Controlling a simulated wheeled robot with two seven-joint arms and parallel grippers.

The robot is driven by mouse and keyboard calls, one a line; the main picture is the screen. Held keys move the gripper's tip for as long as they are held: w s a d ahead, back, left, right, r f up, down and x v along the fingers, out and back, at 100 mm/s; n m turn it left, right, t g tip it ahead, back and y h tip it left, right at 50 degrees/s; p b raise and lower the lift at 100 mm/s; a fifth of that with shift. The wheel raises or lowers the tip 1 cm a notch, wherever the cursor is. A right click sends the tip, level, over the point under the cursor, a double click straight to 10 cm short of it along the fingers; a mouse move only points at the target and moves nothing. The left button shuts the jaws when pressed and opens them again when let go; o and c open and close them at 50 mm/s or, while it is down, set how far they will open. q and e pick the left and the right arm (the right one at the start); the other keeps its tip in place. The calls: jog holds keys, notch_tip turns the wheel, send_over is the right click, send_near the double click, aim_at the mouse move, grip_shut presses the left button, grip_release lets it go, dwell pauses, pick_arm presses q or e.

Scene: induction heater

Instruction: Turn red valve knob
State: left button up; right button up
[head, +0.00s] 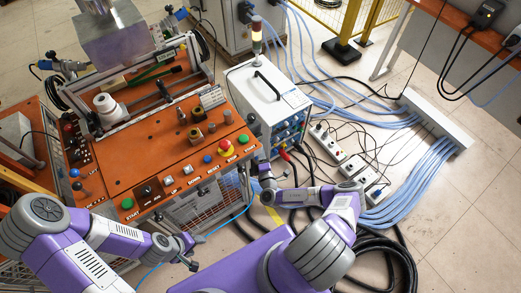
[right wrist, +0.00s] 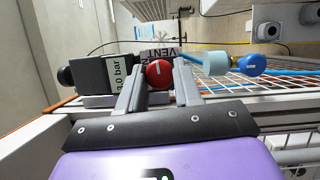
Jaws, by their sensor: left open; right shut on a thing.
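The red valve knob (right wrist: 159,73) is round with a white line on its face, and sits beside a VENT label in the right wrist view. My right gripper (right wrist: 160,80) has its two grey fingers on either side of the knob, shut on it. In the head view my right gripper (head: 262,173) is at the right front corner of the orange bench, and I cannot make out the knob there. My left gripper (head: 190,252) is open and empty, low in front of the bench.
Beside the knob are a black block marked 3.0 bar (right wrist: 118,72) and a blue knob (right wrist: 252,65). The orange bench (head: 160,170) carries a red emergency stop (head: 225,147) and several buttons. A white power unit (head: 268,95) stands right of it. Cables cover the floor there.

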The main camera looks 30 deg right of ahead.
jog(key=shift+m+p, duration=0.3)
jog(key=shift+m, duration=0.2)
jog(key=o, duration=1)
jog(key=shift+o, duration=0.2)
jog(key=shift+r, duration=0.1)
